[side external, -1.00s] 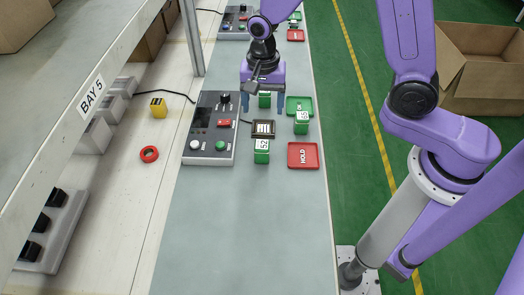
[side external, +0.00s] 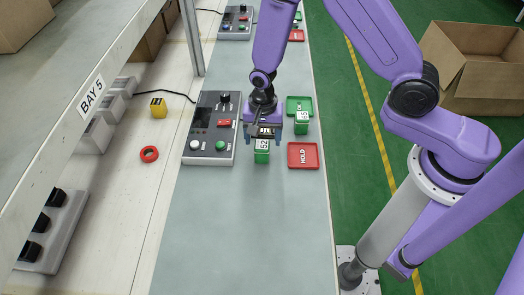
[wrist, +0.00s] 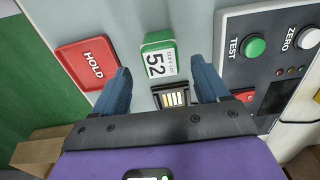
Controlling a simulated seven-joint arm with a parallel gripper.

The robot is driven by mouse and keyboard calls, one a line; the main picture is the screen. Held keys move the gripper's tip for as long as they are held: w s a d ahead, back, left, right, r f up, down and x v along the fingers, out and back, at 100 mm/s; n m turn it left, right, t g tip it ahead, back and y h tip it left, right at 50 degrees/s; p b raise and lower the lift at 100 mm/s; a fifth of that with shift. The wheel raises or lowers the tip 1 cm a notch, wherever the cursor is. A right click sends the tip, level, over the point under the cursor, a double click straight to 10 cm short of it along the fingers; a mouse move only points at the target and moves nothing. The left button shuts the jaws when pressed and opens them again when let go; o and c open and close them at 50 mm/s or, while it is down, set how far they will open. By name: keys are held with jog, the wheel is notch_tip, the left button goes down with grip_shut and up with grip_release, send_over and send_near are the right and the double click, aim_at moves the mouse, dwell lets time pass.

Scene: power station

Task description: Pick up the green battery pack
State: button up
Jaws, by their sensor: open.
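A green battery pack with a white label reading 52 (side external: 262,156) stands upright on the grey bench. In the wrist view the pack (wrist: 159,42) lies just beyond the gap between my blue fingertips. My gripper (side external: 262,145) is open and empty, its fingers above and slightly behind the pack in the side view. It also shows in the wrist view (wrist: 163,74). A second green pack (side external: 302,128) stands at the green tray. A dark socket with gold contacts (wrist: 172,97) lies between my fingers in the wrist view. A third green pack seen earlier is now hidden behind my gripper.
The red HOLD tray (side external: 303,164) is right of the labelled pack, and the green tray (side external: 299,100) is behind it. A grey control box (side external: 212,152) with buttons stands close on the left. The bench toward the camera is clear.

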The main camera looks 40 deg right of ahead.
aim_at(262, 144)
jog(key=shift+s+a+f, duration=0.1)
jog(key=shift+a+f, duration=0.05)
jog(key=shift+f, duration=1.15)
jog(key=shift+s+a+f, duration=0.1)
jog(key=shift+f, duration=1.15)
jog(key=shift+w, duration=0.1)
jog(key=c, duration=1.2)
